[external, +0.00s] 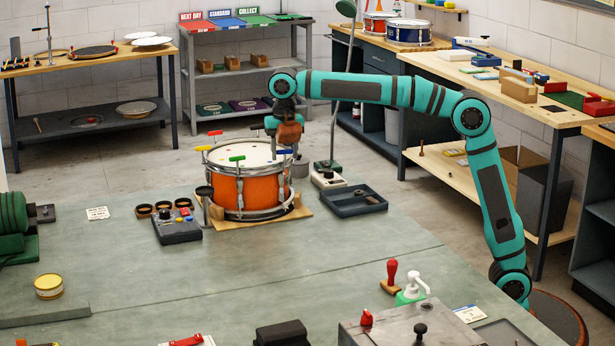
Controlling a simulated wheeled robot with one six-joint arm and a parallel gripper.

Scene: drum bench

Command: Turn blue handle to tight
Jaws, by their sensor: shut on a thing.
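An orange snare drum (240,188) with a white head and metal hoops stands on a wooden board on the green-grey bench. Coloured T-handles stand around its rim: yellow (203,148), red (216,133), green (237,158) and the blue handle (284,152) at the right. My gripper (283,149) points down over the right side of the rim and is shut on the blue handle. The jaws hide much of this handle. Its exact angle and its tightness cannot be told at this size.
A grey box with coloured knobs (178,229) sits left of the drum, near a dark stand. A dark tray (353,201) and a small white-topped device (328,180) lie to the right. The bench in front of the drum is mostly clear.

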